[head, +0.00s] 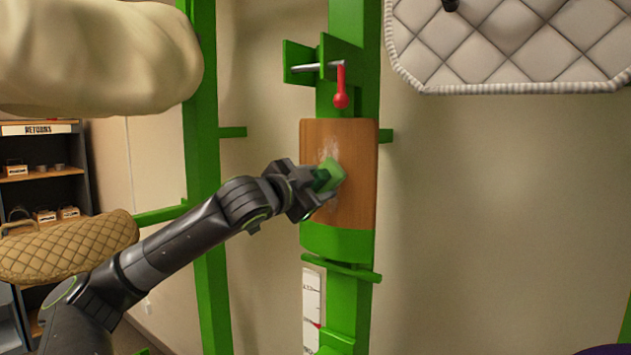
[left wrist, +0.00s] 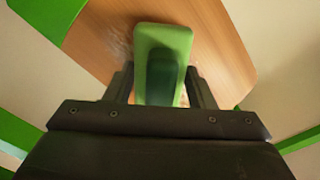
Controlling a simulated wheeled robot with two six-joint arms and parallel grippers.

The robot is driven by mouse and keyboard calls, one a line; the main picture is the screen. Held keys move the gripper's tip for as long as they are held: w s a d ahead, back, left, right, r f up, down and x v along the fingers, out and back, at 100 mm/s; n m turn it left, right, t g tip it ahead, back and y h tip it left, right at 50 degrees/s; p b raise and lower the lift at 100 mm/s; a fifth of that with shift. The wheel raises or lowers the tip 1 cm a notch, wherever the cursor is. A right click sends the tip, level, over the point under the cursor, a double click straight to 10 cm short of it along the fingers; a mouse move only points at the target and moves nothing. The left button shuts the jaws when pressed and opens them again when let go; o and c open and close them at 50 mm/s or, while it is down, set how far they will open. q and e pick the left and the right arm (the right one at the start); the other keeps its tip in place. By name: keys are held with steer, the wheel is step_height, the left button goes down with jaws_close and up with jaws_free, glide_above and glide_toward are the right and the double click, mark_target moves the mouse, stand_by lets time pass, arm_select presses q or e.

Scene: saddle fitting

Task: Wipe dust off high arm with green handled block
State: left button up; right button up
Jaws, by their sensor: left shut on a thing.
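The green handled block (head: 331,172) is held by my left gripper (head: 312,186) against or very close to the brown wooden face of the high arm (head: 357,195). Pale dust smears show on the wood above and beside the block. In the left wrist view the green block (left wrist: 163,38) sits between the two dark fingers (left wrist: 160,88), with its darker green handle gripped. The brown wooden face (left wrist: 215,50) lies behind it, with a faint pale smear left of the block. Whether the block touches the wood I cannot tell for sure. My right gripper is not in view.
A green post (head: 350,290) carries the wooden piece, with a red-handled pin (head: 341,88) above it. Another green post (head: 203,180) stands left. A quilted white pad (head: 500,50) hangs upper right, a cream padded form (head: 100,55) upper left, a tan quilted pad (head: 70,248) below it.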

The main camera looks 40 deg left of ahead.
mark_target(326, 135)
arm_select(q)
steer(key=shift+f+b, duration=3.05)
steer(key=shift+f, duration=0.6)
steer(key=shift+r+p, duration=3.65)
steer(key=shift+p, duration=0.15)
step_height(326, 135, up, 10)
steer(key=p, duration=0.9)
steer(key=shift+p, duration=0.35)
steer(key=shift+f, duration=0.1)
steer(key=shift+s+f+b, duration=0.1)
steer(key=shift+f+b, duration=0.1)
steer(key=shift+b, duration=0.35)
steer(key=s+b, duration=0.2)
steer(key=b, duration=0.1)
steer(key=s+b, duration=0.1)
steer(key=b, duration=0.2)
steer(key=s+b, duration=0.2)
steer(key=b, duration=0.1)
steer(key=shift+s+d+r, duration=0.15)
steer(key=shift+s+d, duration=0.15)
steer(key=shift+d, duration=0.05)
